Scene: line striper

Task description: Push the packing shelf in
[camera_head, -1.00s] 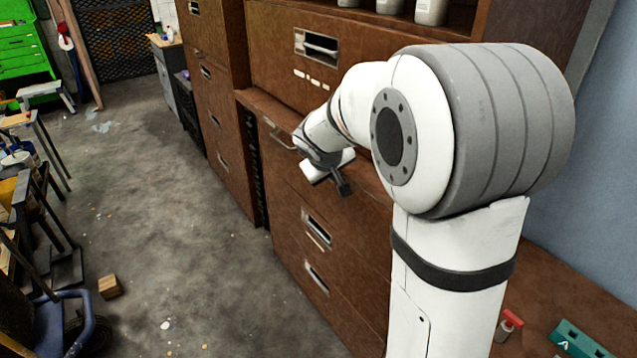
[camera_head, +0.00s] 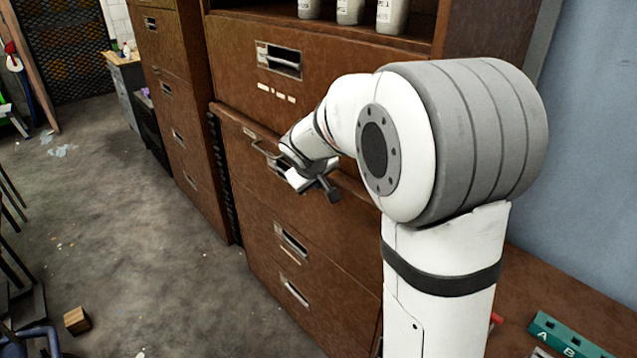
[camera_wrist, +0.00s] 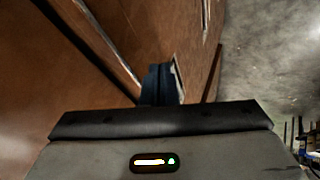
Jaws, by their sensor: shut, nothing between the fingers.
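The packing shelf looks to be the brown pull-out front (camera_head: 245,160) with a wire handle, in the tall brown cabinet in the head view. Its top edge stands out beyond the front above it, so it is partly out. My gripper (camera_head: 328,188) is at this front, just right of the handle, and partly hidden by my own wrist. In the wrist view my dark fingers (camera_wrist: 161,84) are together and empty, close to a brown wood face (camera_wrist: 75,75). I cannot tell whether they touch it.
Closed-looking drawers (camera_head: 292,245) lie below, and a drawer (camera_head: 280,60) lies above under a shelf of white bottles (camera_head: 350,10). A small wooden block (camera_head: 77,320) is on the floor at lower left. The concrete floor (camera_head: 130,230) left of the cabinet is mostly clear.

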